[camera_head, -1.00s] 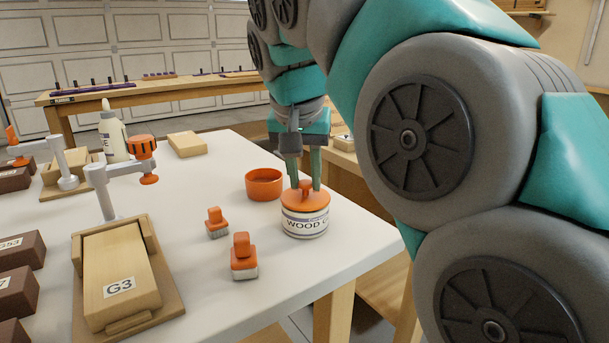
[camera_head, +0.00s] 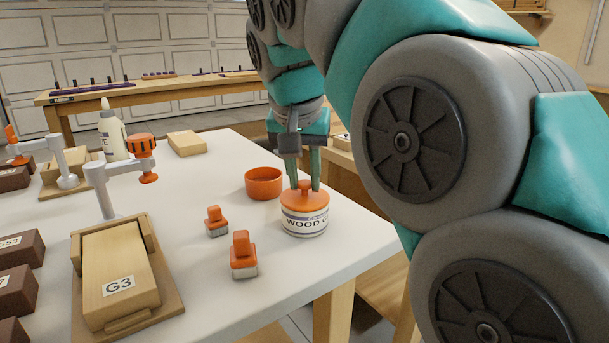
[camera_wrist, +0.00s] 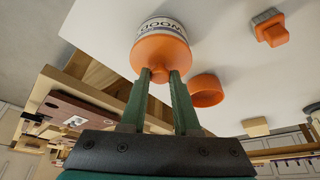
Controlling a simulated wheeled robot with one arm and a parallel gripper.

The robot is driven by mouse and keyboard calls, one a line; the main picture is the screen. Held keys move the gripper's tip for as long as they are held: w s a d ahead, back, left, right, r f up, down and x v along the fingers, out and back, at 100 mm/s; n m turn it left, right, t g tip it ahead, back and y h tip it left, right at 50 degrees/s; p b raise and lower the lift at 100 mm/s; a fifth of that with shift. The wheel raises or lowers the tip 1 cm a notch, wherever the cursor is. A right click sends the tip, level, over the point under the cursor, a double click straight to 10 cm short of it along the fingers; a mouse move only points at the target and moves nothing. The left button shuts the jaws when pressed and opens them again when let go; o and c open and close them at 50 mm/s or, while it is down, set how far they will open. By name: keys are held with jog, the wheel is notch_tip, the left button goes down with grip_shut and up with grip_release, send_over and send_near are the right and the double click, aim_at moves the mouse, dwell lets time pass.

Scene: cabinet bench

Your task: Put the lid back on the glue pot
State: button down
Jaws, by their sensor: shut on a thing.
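The glue pot (camera_head: 304,224) is a white jar with a "WOOD G…" label, upright near the right edge of the white table. The orange lid (camera_head: 305,203) sits on top of the pot, looking level. My gripper (camera_head: 305,186) points down with its green fingers at the lid's knob. In the wrist view my gripper (camera_wrist: 160,76) is shut on the knob of the lid (camera_wrist: 158,54), and the pot's label (camera_wrist: 160,26) shows right beyond the lid. I see no gap between lid and pot. The far side of the rim is hidden.
An orange open cup (camera_head: 263,184) stands just behind-left of the pot. A clamped wood block G3 (camera_head: 118,275), a glue bottle (camera_head: 112,135) and a wood block (camera_head: 187,143) are further left. The table's right edge is close.

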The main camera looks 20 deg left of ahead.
dwell(0.3)
jog(key=shift+c, duration=0.4)
grip_release()
dwell(0.3)
jog(key=shift+r+p, duration=2.4)
jog(key=shift+r, duration=1.1)
grip_shut()
